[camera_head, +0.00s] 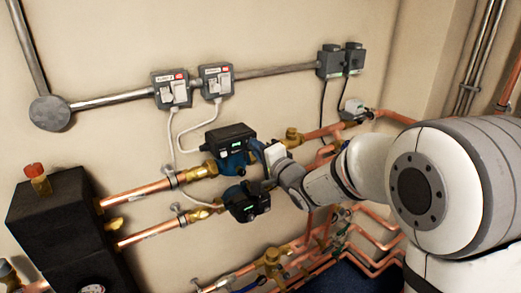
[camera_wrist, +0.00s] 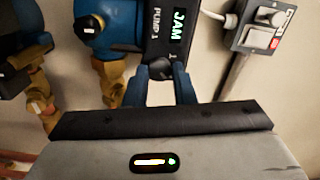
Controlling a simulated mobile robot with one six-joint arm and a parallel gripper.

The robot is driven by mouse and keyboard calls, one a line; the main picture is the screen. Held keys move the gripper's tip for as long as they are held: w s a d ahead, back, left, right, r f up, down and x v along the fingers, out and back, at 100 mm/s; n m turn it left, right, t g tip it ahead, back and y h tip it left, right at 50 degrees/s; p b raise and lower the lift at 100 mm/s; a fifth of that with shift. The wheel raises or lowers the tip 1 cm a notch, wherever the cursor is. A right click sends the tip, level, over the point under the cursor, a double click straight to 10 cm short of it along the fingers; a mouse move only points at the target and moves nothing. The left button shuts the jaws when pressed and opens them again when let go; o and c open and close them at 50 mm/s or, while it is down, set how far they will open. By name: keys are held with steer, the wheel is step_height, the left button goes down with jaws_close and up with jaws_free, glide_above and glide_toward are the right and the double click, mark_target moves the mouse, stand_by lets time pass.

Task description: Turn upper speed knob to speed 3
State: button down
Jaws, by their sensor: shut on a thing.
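The upper pump (camera_head: 232,158) is blue with a black control box on the wall's copper pipework. In the wrist view its control box (camera_wrist: 168,40) reads "PUMP 1", and its green display (camera_wrist: 180,25) reads "JAM". The dark speed knob (camera_wrist: 158,71) sits at the near end of that box, with a digit 1 beside it. My gripper (camera_wrist: 163,82) has its two blue fingers on either side of the knob and is shut on it. In the head view my gripper (camera_head: 262,153) is at the upper pump's right side and hides the knob. The knob's pointer is unclear.
The lower pump (camera_head: 246,201) sits close below my gripper. Brass valves (camera_head: 292,138) and copper pipes (camera_head: 380,235) lie right and below. Grey switch boxes (camera_head: 216,81) hang above, one also in the wrist view (camera_wrist: 263,32). The wall between boxes and pumps is fairly clear.

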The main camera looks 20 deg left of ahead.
steer(key=shift+r, duration=0.15)
steer(key=c, duration=1.2)
jaws_free()
steer(key=b+v, duration=0.2)
steer(key=v, duration=0.5)
steer(key=shift+s+d, duration=0.2)
steer(key=shift+s, duration=0.05)
steer(key=shift+d, duration=0.1)
